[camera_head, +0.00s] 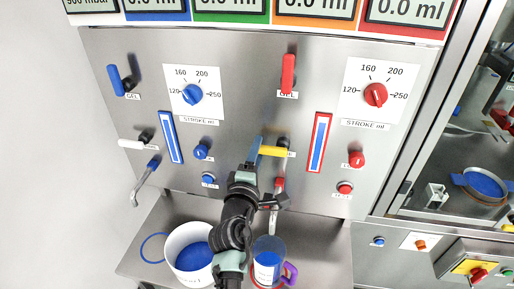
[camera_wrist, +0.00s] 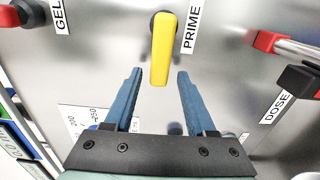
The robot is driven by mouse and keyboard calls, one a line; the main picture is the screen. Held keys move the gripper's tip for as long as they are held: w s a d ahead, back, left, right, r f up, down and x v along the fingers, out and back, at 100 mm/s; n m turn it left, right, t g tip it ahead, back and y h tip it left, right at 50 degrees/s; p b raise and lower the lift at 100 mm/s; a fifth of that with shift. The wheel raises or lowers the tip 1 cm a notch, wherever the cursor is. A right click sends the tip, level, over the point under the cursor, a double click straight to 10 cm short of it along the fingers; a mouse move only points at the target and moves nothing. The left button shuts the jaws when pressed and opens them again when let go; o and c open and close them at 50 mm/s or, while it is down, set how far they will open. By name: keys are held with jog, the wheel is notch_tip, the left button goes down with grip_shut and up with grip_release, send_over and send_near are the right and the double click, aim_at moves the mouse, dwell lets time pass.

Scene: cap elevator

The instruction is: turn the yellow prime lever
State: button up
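The yellow prime lever (camera_wrist: 161,52) shows in the wrist view on the steel panel, beside a label reading PRIME. It also shows in the head view (camera_head: 272,151), sticking out level near the panel's middle. My gripper (camera_wrist: 157,75) is open, with its two blue fingers on either side of the lever's free end and a gap visible on both sides. In the head view my gripper (camera_head: 257,143) is at the lever's left end, and my arm hides part of the panel below. Whether the fingers touch the lever cannot be told from the head view.
In the head view a white bucket (camera_head: 187,235) and a clear container with blue contents (camera_head: 268,250) stand below. Red knob (camera_head: 375,95) and blue knob (camera_head: 192,94) flank the panel.

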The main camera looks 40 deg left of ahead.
jog(key=shift+s+d, duration=0.1)
jog(key=p+v, duration=0.1)
jog(key=v, duration=1.1)
jog(key=shift+s, duration=0.4)
jog(key=shift+d, duration=0.1)
jog(key=w+d+r+m+t+h, duration=0.1)
jog(key=w+d+r+m+t, duration=0.2)
jog(key=d+r, duration=0.45)
jog(key=w+d+r+m+t+h, duration=0.2)
jog(key=w+d+r+m, duration=0.3)
jog(key=r, duration=0.6)
jog(key=w+d+r+m+t+h, duration=0.15)
jog(key=d+r+m, duration=0.3)
jog(key=r, duration=0.45)
jog(key=s+d+r+m+t+h, duration=0.2)
jog(key=s+d+r+m, duration=0.3)
jog(key=r, duration=0.4)
jog(key=s+d+r+m+t+h, duration=0.3)
jog(key=s+d+r+m, duration=0.2)
jog(key=r, duration=0.5)
jog(key=d+m, duration=0.2)
jog(key=d, duration=0.1)
jog(key=shift+s+t, duration=0.35)
jog(key=shift+d+r, duration=0.1)
jog(key=shift+r, duration=0.05)
